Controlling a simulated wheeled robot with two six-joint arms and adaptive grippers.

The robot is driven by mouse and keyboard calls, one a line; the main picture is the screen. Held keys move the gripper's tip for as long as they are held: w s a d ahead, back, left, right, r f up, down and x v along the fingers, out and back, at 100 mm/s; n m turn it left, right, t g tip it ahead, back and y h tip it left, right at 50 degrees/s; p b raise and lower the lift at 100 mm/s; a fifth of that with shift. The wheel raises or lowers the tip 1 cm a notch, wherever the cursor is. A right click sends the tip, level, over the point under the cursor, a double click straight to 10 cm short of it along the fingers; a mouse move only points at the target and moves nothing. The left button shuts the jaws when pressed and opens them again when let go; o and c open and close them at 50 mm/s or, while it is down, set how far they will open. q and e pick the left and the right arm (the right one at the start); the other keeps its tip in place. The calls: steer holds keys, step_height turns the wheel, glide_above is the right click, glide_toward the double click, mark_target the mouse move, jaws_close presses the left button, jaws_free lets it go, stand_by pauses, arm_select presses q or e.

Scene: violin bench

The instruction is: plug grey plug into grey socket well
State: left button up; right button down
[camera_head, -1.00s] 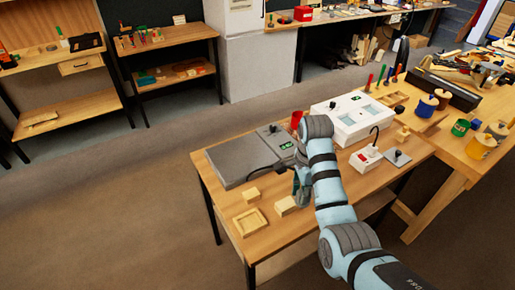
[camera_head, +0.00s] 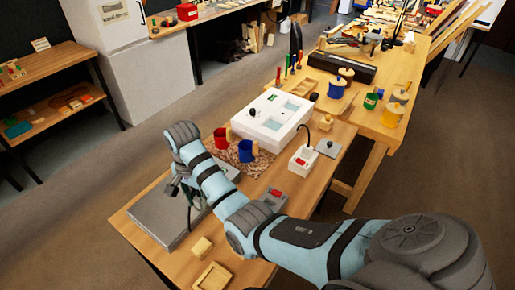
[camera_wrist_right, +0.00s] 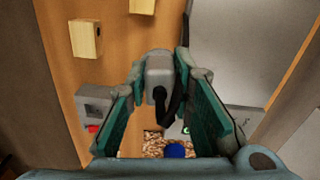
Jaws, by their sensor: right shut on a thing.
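My right gripper (camera_wrist_right: 160,85) is shut on the grey plug (camera_wrist_right: 158,70), a small grey block with a black cable, between its teal finger pads in the right wrist view. In the head view the right gripper (camera_head: 186,190) is over the near part of the bench, beside the flat grey device (camera_head: 160,216), and the plug is too small to make out there. The grey socket (camera_wrist_right: 94,103), a box with a red switch, lies apart from the plug, to its left in the wrist view. It also shows in the head view (camera_head: 273,199), partly behind my arm. My left gripper is out of view.
A white socket box (camera_head: 302,160) with a cabled plug stands farther along the bench.

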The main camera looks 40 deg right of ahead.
steer(key=s+d+n+p, duration=0.2)
steer(key=s+d+n, duration=0.2)
steer(key=d+n, duration=0.5)
steer(key=s+d+n+p, duration=0.2)
steer(key=s+d+n, duration=0.3)
steer(key=d+n, duration=0.5)
steer(key=f+n+b, duration=0.1)
steer(key=f+n, duration=0.1)
steer(key=f+n+b, duration=0.1)
steer(key=f+n, duration=0.1)
steer(key=w+d+f+n+b, duration=0.1)
steer(key=f+n, duration=0.1)
steer(key=shift+w+d+n, duration=0.1)
steer(key=shift+n, duration=0.2)
steer(key=shift+f, duration=0.15)
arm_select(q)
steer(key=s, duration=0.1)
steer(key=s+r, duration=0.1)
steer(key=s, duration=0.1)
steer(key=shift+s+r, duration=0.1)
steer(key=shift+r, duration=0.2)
